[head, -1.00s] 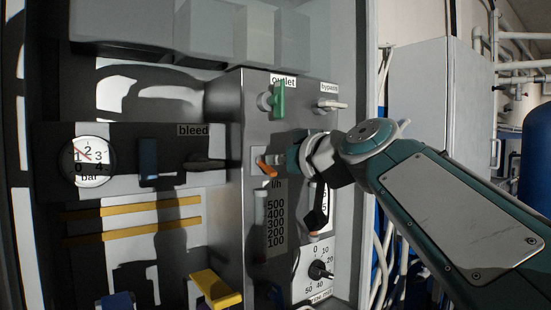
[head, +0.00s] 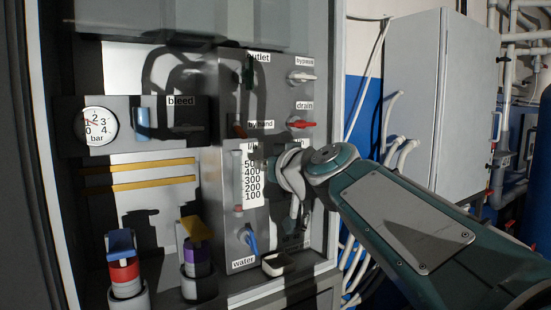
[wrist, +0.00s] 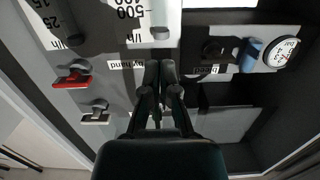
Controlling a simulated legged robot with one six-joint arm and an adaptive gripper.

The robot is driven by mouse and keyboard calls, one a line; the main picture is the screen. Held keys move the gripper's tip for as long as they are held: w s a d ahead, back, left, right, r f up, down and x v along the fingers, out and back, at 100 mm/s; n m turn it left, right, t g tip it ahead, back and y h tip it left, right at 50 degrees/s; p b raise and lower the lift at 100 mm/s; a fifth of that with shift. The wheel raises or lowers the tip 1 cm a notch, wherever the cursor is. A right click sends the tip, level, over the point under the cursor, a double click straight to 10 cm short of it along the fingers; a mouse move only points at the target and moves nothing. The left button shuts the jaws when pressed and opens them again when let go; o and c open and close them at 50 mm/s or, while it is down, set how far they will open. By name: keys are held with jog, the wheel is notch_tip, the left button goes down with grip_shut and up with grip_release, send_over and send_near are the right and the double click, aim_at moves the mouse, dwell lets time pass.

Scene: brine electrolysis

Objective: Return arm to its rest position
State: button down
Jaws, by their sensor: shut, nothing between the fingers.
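My gripper (wrist: 158,72) is shut and empty in the wrist view, its two dark fingers together in front of the panel. In the head view my arm reaches in from the right and its wrist is bent down before the lower right of the grey valve panel (head: 228,125), covering part of it. The fingers are hard to make out there. In the wrist view the panel appears upside down, with the red handle (wrist: 72,80) and a pale handle (wrist: 95,115) to the left of my fingers.
The panel carries the red drain handle (head: 301,123), the bypass handle (head: 302,77) and the blue water handle (head: 251,240). A pressure gauge (head: 99,126) is at left. Two capped containers, red (head: 124,272) and purple (head: 197,262), stand below. A grey cabinet (head: 440,100) stands right.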

jog(key=shift+a, duration=0.15)
jog(key=s+d+f+m+g+h, duration=0.2)
jog(key=s+d+f, duration=0.4)
jog(key=s+f, duration=0.3)
jog(key=s+d+f+m+g+h, duration=0.2)
jog(key=s+d+f, duration=0.4)
jog(key=s+f, duration=0.3)
jog(key=s+d+f+m+g+h, duration=0.2)
jog(key=s+d+f+g+h, duration=0.2)
jog(key=s+f, duration=0.5)
notch_tip(320, 180, down, 6)
jog(key=d+h, duration=0.1)
jog(key=d, duration=0.1)
jog(key=shift+s+d+m, duration=0.3)
jog(key=shift+d, duration=0.05)
jog(key=shift+f, duration=0.1)
